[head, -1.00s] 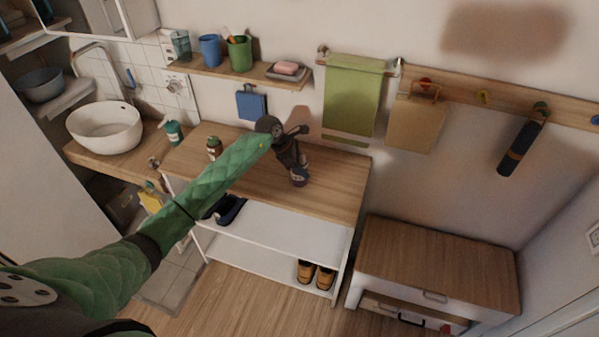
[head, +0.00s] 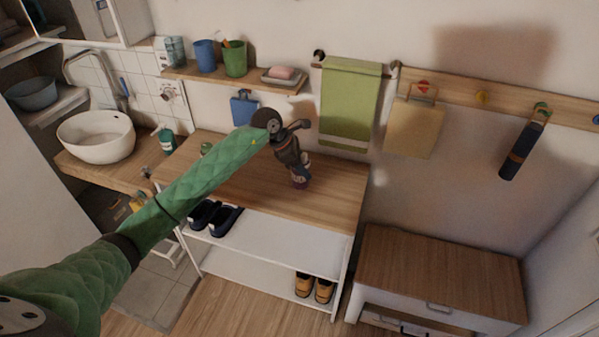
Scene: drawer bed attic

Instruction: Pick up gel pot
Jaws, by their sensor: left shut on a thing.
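My left arm reaches across the wooden top of a shoe bench in the head view. My left gripper (head: 300,180) points down over the bench top, shut on a small dark purplish thing, likely the gel pot (head: 299,185). The gripper covers most of it, so its shape and label cannot be made out. I cannot tell whether it touches the bench top (head: 338,190) or hangs just above it. My right gripper is not in view.
A teal bottle (head: 167,142) stands near the white basin (head: 96,137). A wall shelf (head: 232,79) and a green towel (head: 350,105) are behind. The bench top's right part is clear.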

